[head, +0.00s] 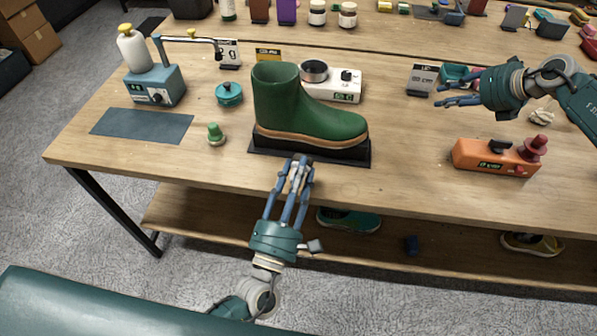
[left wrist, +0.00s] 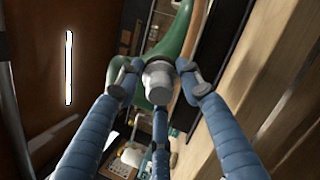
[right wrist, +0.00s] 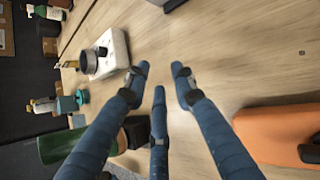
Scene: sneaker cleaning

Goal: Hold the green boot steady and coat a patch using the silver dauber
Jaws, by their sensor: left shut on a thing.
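The green boot (head: 295,112) with its tan sole stands upright on a black pad (head: 320,158) near the table's front edge, toe to the right. My left gripper (head: 298,172) is shut on a silver dauber (left wrist: 159,84), just in front of the boot. In the left wrist view the dauber sits between the fingers, with part of the green boot (left wrist: 176,50) behind it; I cannot tell whether they touch. My right gripper (head: 455,88) is open and empty above the table, right of the boot; its spread fingers (right wrist: 160,85) show in the right wrist view.
A white device (head: 338,88) stands behind the boot. An orange device with a red knob (head: 497,157) stands at right. A blue dispenser (head: 155,86), teal pot (head: 229,93), green stopper (head: 216,135) and dark mat (head: 140,126) are at left.

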